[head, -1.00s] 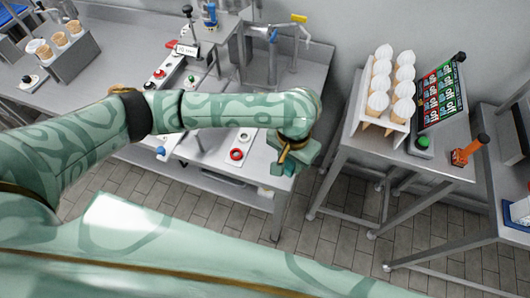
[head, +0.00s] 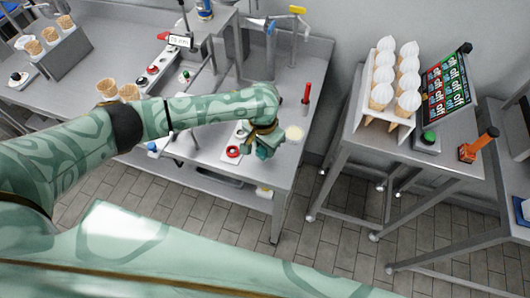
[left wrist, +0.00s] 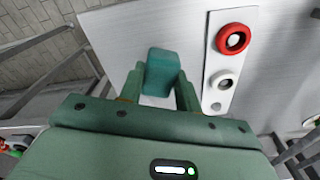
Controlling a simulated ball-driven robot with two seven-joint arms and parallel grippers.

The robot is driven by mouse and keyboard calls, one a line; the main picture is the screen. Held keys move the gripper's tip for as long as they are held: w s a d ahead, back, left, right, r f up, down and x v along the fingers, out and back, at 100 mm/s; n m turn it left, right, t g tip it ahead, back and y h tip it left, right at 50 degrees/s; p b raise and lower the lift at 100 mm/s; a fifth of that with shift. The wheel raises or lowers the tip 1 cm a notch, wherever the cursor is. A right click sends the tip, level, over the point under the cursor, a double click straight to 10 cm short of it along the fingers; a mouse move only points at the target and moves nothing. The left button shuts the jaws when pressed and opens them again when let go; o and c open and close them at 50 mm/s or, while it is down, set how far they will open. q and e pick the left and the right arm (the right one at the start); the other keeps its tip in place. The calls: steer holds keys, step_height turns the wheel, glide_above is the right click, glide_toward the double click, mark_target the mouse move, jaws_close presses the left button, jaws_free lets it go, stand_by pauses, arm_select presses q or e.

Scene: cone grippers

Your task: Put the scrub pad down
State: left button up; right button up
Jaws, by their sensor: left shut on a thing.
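My left gripper (head: 264,146) is over the right end of the steel counter (head: 285,160) in the head view. It is shut on a dark green block, the scrub pad (left wrist: 162,72), which sits between the fingers in the left wrist view. Counter surface shows beneath and around the pad there. I cannot tell whether the pad touches the counter. In the head view the pad is hard to tell from the green gripper. My right gripper is not in view.
A panel with a red-ringed button (head: 233,152) lies just left of the gripper; it also shows in the left wrist view (left wrist: 233,39). A pale round thing (head: 294,132) and a red-handled tool (head: 306,92) are to the right. A cone rack (head: 388,110) stands on a separate table.

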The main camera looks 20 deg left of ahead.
mark_target(265, 149)
arm_select(q)
step_height(265, 149, down, 3)
steer(key=shift+r+b, duration=0.1)
steer(key=shift+b, duration=0.3)
steer(key=shift+d, duration=0.1)
steer(key=shift+s, duration=0.1)
steer(key=o, duration=1)
step_height(265, 149, up, 12)
steer(key=p, duration=0.5)
steer(key=shift+s, duration=0.25)
